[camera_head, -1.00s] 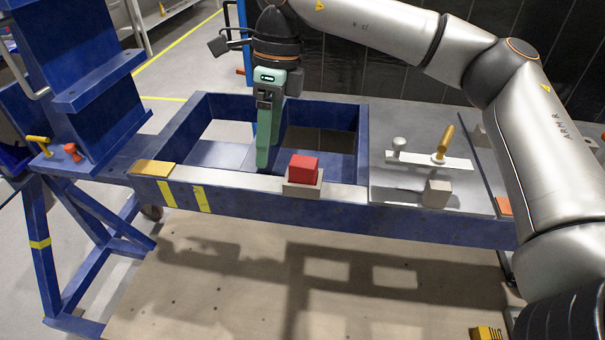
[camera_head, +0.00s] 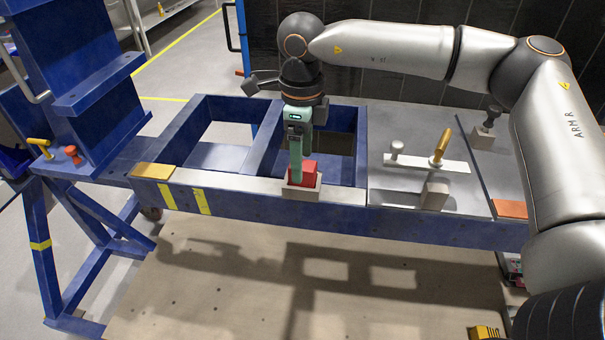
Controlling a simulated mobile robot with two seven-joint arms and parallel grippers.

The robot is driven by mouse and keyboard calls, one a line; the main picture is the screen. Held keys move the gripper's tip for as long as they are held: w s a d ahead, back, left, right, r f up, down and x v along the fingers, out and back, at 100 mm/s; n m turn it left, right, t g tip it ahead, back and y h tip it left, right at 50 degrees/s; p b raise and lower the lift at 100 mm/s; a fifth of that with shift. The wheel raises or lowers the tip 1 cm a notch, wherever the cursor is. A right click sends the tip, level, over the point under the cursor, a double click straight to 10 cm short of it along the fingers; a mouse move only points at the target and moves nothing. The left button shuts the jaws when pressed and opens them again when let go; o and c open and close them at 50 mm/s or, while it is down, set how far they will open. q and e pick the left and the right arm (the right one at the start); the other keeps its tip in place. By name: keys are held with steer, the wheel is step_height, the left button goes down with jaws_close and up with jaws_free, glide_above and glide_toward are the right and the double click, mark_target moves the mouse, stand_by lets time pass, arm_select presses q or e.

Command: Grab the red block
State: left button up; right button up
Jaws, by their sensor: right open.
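The red block (camera_head: 309,175) sits in a small grey-beige holder (camera_head: 303,190) on the pale strip along the front of the blue jig frame. My right gripper (camera_head: 296,178) points straight down at the block, its green finger overlapping the block's left part in the picture. The jaws are open. Only one finger shows clearly, so I cannot tell whether it touches the block or where the other finger is. My left gripper is not in view.
The blue frame (camera_head: 240,207) has open bays behind the block. A blue upright stands at left.

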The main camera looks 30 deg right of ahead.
steer(key=shift+f, duration=1.45)
steer(key=shift+c, duration=0.3)
jaws_close()
steer(key=shift+r, duration=0.1)
